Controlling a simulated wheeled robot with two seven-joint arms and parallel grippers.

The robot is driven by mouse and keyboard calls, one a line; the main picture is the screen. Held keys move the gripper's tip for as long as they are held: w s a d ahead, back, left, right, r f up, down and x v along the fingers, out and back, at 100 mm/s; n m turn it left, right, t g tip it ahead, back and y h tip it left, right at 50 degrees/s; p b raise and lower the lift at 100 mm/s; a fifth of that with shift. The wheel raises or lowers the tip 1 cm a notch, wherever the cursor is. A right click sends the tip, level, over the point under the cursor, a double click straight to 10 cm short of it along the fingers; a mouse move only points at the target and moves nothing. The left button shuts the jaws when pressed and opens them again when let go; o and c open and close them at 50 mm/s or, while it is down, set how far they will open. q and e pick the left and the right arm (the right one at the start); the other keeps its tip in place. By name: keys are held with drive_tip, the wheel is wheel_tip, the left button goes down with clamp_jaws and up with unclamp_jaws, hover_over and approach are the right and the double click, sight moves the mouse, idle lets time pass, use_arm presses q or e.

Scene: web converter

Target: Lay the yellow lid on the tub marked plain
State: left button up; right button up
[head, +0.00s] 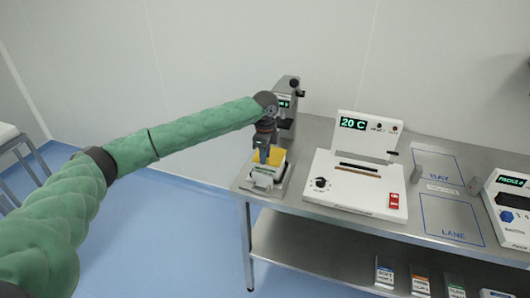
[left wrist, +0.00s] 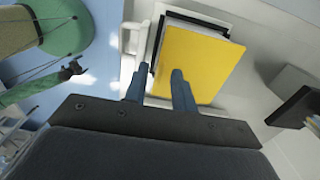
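A flat yellow rectangle (head: 275,157) lies on a small white device (head: 264,179) at the table's left end; I cannot tell if it is the lid. In the left wrist view the yellow rectangle (left wrist: 196,62) lies over a dark-edged, pale layer, with a white handle (left wrist: 128,42) beside it. My left gripper (head: 263,158) is right at this device. Its two blue fingers (left wrist: 158,80) are apart, one over the yellow face, the other beside its left edge. Contact is unclear. No tub marked plain can be made out. My right gripper is out of view.
A grey instrument (head: 287,105) stands behind the device. A white machine reading 20 C (head: 350,185) is right of it. Marked areas BAY (head: 436,165) and LANE (head: 452,220) follow, then another white machine (head: 512,205). Small labelled packs (head: 384,276) are on the lower shelf.

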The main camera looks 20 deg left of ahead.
use_arm(q)
drive_tip(key=shift+r, duration=0.3)
drive_tip(key=shift+w+r+b, duration=0.1)
drive_tip(key=shift+r+b, duration=0.3)
drive_tip(key=shift+b, duration=0.05)
wheel_tip(320, 180, up, 12)
drive_tip(key=b, duration=0.4)
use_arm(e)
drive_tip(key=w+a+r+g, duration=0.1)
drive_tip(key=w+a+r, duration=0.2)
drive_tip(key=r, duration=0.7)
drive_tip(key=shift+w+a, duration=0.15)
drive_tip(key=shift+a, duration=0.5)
use_arm(q)
drive_tip(key=shift+f, duration=0.1)
